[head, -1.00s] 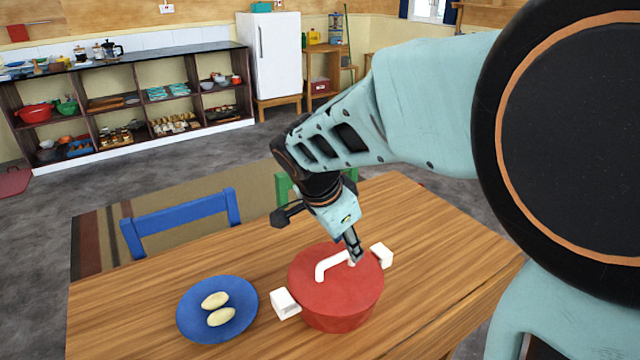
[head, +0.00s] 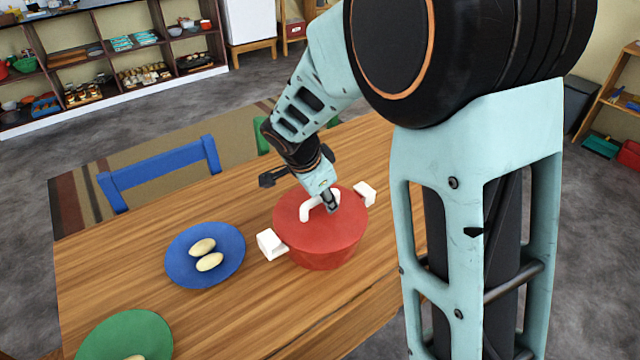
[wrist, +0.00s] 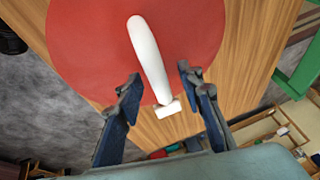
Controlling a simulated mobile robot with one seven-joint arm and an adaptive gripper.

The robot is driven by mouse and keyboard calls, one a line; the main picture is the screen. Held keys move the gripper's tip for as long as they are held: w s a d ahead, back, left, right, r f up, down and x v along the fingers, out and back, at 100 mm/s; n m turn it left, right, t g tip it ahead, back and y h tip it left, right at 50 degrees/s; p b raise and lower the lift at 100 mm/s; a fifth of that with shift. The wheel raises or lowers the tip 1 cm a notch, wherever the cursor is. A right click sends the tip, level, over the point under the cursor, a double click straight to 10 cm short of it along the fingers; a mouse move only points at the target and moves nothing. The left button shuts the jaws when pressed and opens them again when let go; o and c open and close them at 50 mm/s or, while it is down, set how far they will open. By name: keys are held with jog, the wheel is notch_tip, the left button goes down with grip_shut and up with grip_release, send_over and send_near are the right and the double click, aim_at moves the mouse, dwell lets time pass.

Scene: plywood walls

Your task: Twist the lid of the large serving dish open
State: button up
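The large serving dish is a red round pot (head: 322,255) with white side handles, standing on the wooden table. Its red lid (head: 292,212) sits on top and carries a white bar handle (head: 306,208). My gripper (head: 331,206) points down at the right end of that bar. In the wrist view, the fingers of my gripper (wrist: 158,82) are apart, one on each side of the white bar handle (wrist: 148,50), with gaps visible. The red lid (wrist: 85,45) fills much of that view. Whether the fingertips reach below the bar's top is unclear.
A blue plate (head: 190,275) with two pale oval items lies left of the pot. A green plate (head: 125,335) is at the lower left. A blue chair (head: 155,165) and a green chair (head: 262,135) stand at the table's far side.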

jog(key=shift+f, duration=0.15)
jog(key=shift+c, duration=0.4)
grip_shut()
jog(key=shift+w, duration=0.1)
jog(key=shift+f+n+b, duration=0.1)
jog(key=shift+n+b, duration=0.25)
jog(key=shift+n, duration=0.05)
jog(key=shift+n+t+y, duration=0.3)
jog(key=shift+n+y, duration=0.3)
jog(key=shift+n, duration=0.4)
jog(key=shift+a, duration=0.1)
